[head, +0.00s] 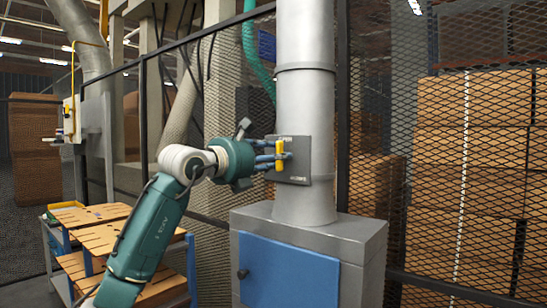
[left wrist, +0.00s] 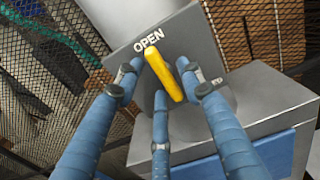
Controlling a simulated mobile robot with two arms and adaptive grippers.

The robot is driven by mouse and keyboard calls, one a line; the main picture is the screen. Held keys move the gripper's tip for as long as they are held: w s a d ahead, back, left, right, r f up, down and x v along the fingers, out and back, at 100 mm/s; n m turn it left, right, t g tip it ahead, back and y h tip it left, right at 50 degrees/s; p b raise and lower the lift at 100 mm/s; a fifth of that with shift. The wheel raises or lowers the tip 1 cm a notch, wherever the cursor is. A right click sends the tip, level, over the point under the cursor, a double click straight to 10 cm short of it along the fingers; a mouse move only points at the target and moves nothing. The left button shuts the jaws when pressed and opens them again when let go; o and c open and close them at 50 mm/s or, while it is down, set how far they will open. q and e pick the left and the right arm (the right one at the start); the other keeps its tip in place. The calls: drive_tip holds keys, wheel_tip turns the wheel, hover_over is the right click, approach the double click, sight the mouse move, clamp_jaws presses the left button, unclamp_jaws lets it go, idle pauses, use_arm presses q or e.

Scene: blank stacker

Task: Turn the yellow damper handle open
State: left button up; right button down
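The yellow damper handle (head: 279,156) is upright on a grey plate (head: 297,165) fixed to the round metal duct. In the left wrist view the handle (left wrist: 164,76) has its upper end just below the word OPEN on the plate (left wrist: 195,40). A second label at lower right is partly hidden by a finger. My left gripper (head: 272,156) is at the plate, its blue fingers around the handle. In the left wrist view the left gripper (left wrist: 160,72) has one finger on each side and a third below, spread with visible gaps. My right gripper is out of view.
The duct (head: 305,110) rises from a grey cabinet (head: 350,232) with a blue door (head: 288,272). Mesh fencing (head: 470,160) stands behind, with stacked boxes beyond it. A cart with wooden boards (head: 92,214) stands at left, beside my left arm.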

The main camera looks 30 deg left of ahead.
use_arm(q)
drive_tip(key=s, duration=1.2)
drive_tip(key=shift+a, duration=0.45)
